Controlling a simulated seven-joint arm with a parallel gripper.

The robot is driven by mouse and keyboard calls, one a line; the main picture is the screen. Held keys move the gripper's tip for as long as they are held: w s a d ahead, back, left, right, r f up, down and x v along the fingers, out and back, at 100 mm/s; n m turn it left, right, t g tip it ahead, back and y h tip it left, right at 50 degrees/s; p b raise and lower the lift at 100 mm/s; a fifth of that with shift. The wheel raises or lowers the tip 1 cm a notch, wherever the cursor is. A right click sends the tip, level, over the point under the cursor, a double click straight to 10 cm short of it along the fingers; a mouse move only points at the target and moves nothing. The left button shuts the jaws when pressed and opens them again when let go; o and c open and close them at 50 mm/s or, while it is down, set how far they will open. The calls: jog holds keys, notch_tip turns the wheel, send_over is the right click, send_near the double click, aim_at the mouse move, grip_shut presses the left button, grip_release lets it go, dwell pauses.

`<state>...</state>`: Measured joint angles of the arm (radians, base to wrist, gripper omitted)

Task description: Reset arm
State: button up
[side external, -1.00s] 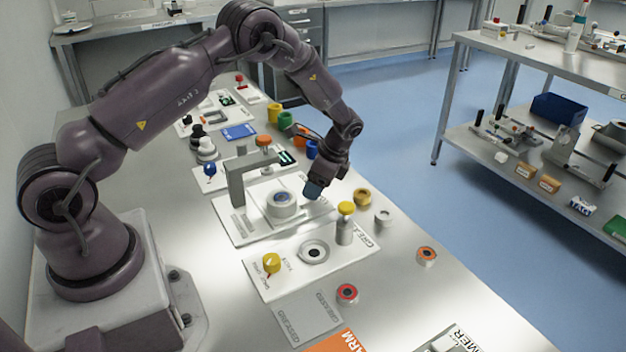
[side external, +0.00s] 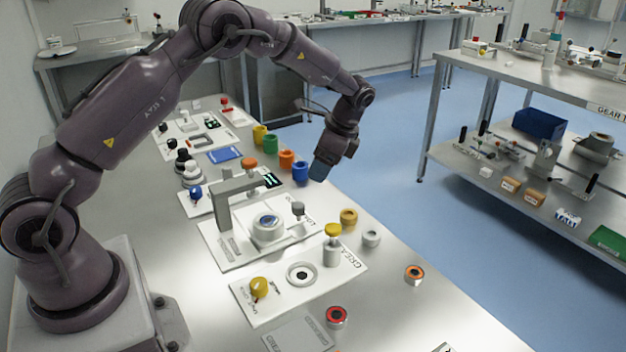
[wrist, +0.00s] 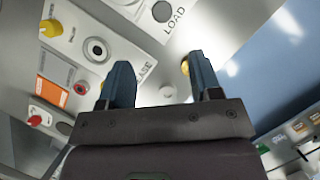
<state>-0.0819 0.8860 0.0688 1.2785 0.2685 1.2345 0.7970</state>
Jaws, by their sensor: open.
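My gripper (side external: 319,171) is raised above the right edge of the bench, clear of everything on it. In the wrist view my gripper (wrist: 160,88) has its two blue fingers spread apart with nothing between them. Below and to the left in the side view is a white board with a grey arch-shaped frame (side external: 223,205) and a round white holder (side external: 267,230) with a blue centre.
A board with a yellow knob (side external: 259,288), a ring (side external: 301,274) and a yellow-capped post (side external: 332,244) lies nearer. Coloured cups, including a blue one (side external: 300,171), stand along the bench's far right edge. A shelf unit (side external: 480,85) stands across the blue floor.

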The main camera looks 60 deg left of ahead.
jog(key=shift+w+d+r, duration=0.1)
jog(key=shift+d+r, duration=0.05)
jog(key=shift+r, duration=0.25)
jog(key=s+d+r+n+t+h, duration=0.1)
jog(key=s+d+r+n+t, duration=0.2)
jog(key=s+r, duration=0.3)
jog(key=s+d+r+n+t+h, duration=0.1)
jog(key=s+d+r+n+t, duration=0.2)
jog(key=s, duration=0.9)
jog(key=s+d+r+n+t+h, duration=0.1)
jog(key=s+d+r+n+t, duration=0.1)
jog(key=s+r, duration=0.7)
jog(key=shift+d+r+n+t, duration=0.4)
jog(key=shift+d+n, duration=0.1)
jog(key=shift+d, duration=0.8)
